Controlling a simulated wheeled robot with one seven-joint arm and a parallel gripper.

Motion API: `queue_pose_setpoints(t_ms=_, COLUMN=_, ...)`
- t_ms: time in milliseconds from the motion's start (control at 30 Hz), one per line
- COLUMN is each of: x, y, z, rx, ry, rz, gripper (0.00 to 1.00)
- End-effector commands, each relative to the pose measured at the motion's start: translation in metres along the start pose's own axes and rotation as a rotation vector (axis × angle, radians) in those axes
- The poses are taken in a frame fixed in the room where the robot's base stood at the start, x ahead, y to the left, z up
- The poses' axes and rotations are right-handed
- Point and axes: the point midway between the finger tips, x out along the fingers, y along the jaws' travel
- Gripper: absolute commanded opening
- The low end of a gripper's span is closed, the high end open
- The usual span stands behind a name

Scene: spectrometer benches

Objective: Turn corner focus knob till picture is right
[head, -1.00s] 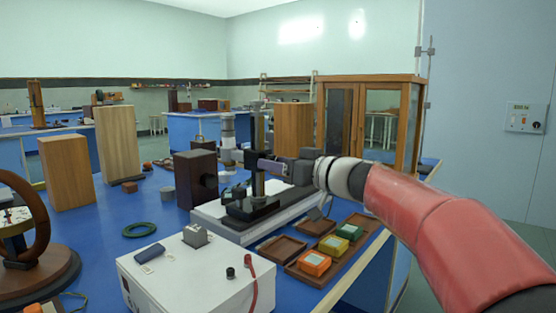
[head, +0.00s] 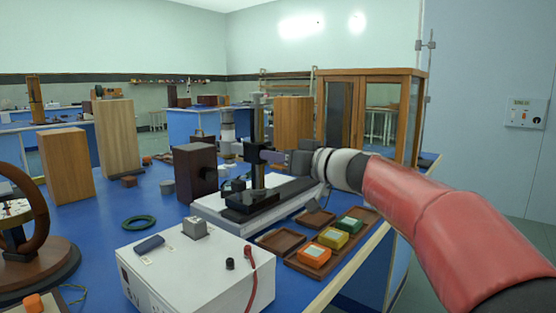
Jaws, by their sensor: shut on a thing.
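The instrument with the focus knob stands in the middle of the bench: a dark upright column (head: 257,125) on a black foot, with a grey and white tube (head: 228,128) on its left side. My gripper (head: 268,156) reaches in from the right and is shut at the column, at about mid height. The knob is hidden by the fingers and too small to make out, so its turn cannot be read. No focus picture can be made out in this view.
A white box (head: 190,270) with a red lead stands in front. A wooden tray (head: 345,250) with orange, yellow and green blocks lies at the right bench edge. A dark brown box (head: 195,172) stands left of the instrument. A glazed wooden cabinet (head: 408,120) stands behind.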

Motion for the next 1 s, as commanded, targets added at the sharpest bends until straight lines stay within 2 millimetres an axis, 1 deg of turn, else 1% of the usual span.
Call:
queue_pose_setpoints(t_ms=33, x=-0.0001, y=0.0007, z=0.0033, rx=0.023, ry=0.001, rz=0.0, gripper=0.07)
queue_pose_setpoints(t_ms=133, x=-0.0001, y=0.0008, z=0.0043, rx=0.087, ry=0.001, rz=0.001, gripper=0.08)
queue_pose_setpoints(t_ms=600, x=0.0, y=0.0001, z=0.0021, rx=0.419, ry=0.0, rz=0.0, gripper=0.07)
queue_pose_setpoints(t_ms=800, x=0.0, y=-0.0001, z=0.0009, rx=0.503, ry=0.0, rz=0.0, gripper=0.07)
queue_pose_setpoints(t_ms=1000, x=0.0, y=0.0, z=0.0005, rx=0.542, ry=0.0, rz=0.0, gripper=0.07)
